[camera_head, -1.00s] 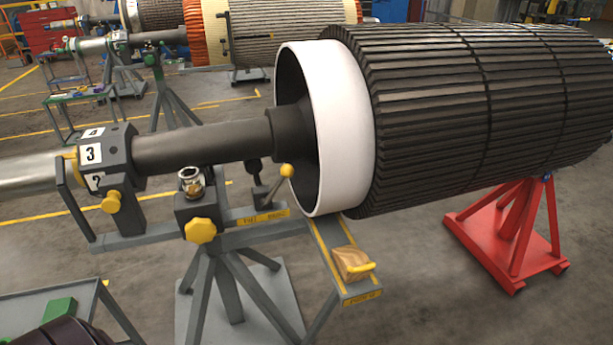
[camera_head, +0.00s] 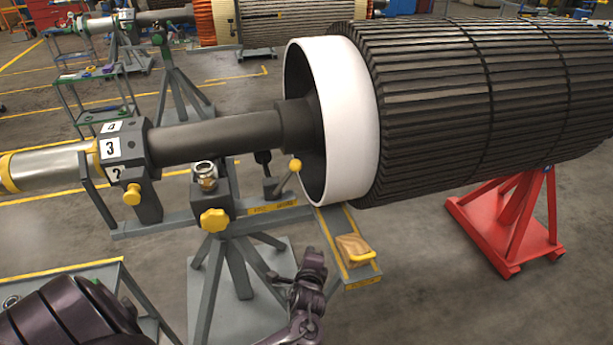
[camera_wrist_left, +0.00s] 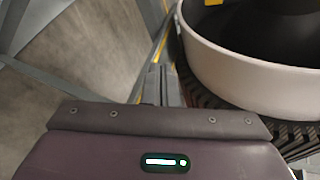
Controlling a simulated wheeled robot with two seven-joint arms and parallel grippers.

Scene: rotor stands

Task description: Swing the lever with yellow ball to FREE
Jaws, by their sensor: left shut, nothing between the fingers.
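The lever (camera_head: 284,181) with the yellow ball (camera_head: 295,165) stands on the grey stand beside the white ring. It leans up to the right, its ball close to the ring's dark opening. A yellow label strip (camera_head: 273,207) lies below it, its words too small to read surely. My left gripper (camera_head: 313,256) is low in the head view, below and slightly right of the lever and apart from it. In the left wrist view its fingers (camera_wrist_left: 163,84) are together and empty. The lever cannot be made out in that view. My right gripper is not in view.
The white ring (camera_head: 350,120) and dark rotor (camera_head: 480,100) fill the right side. A wooden block (camera_head: 354,249) with a yellow handle sits on an arm of the stand. A yellow knob (camera_head: 214,220) sticks out left of the lever. A red stand (camera_head: 505,220) supports the rotor.

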